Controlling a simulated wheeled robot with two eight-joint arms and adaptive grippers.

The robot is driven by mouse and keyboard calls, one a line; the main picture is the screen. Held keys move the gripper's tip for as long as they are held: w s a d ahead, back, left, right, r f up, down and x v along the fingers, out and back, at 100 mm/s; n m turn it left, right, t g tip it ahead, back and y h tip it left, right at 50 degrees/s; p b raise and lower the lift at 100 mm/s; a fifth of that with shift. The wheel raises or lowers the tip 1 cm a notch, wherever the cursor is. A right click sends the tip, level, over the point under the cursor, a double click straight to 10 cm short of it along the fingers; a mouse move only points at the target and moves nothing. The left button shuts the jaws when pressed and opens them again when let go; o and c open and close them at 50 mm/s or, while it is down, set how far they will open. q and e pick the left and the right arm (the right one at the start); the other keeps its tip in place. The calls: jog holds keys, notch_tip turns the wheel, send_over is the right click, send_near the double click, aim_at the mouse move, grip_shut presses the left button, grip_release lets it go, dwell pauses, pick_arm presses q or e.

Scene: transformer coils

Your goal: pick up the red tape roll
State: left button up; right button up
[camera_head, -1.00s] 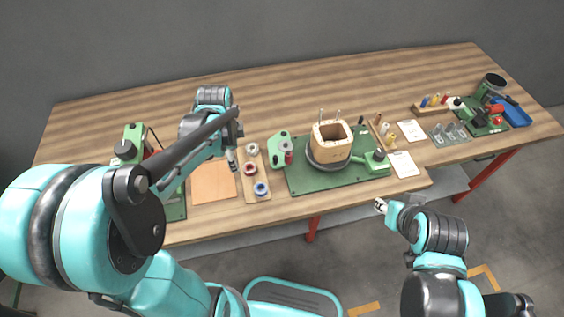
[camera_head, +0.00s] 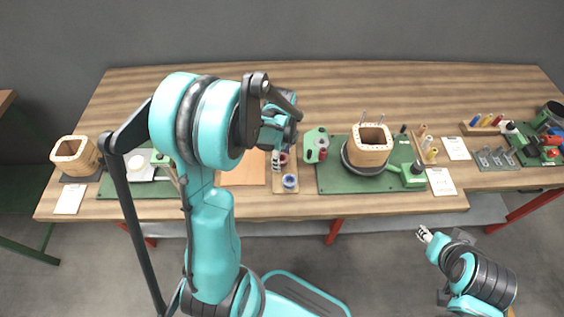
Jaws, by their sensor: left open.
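The red tape roll (camera_head: 284,159) sits on a narrow wooden tray (camera_head: 278,188) near the table's front edge, partly hidden by my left gripper. A blue tape roll (camera_head: 290,181) sits in front of it on the same tray. My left gripper (camera_head: 276,163) is open, with its fingertips pointing down at the left side of the red roll. I cannot tell whether they touch it. My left arm covers the back of the tray. My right gripper (camera_head: 423,234) is off the table's front edge, too small to tell open or shut.
An orange mat (camera_head: 243,172) lies left of the tray. Right of it, a green tape dispenser (camera_head: 316,146) stands near a green board (camera_head: 333,181) bearing a wooden coil former (camera_head: 370,147). Another former (camera_head: 76,155) stands far left. The table's back strip is clear.

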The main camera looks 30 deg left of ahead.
pick_arm(q)
jog(key=c, duration=1)
jog(key=shift+r, duration=0.1)
notch_tip(320, 180, up, 10)
jog(key=p, duration=0.4)
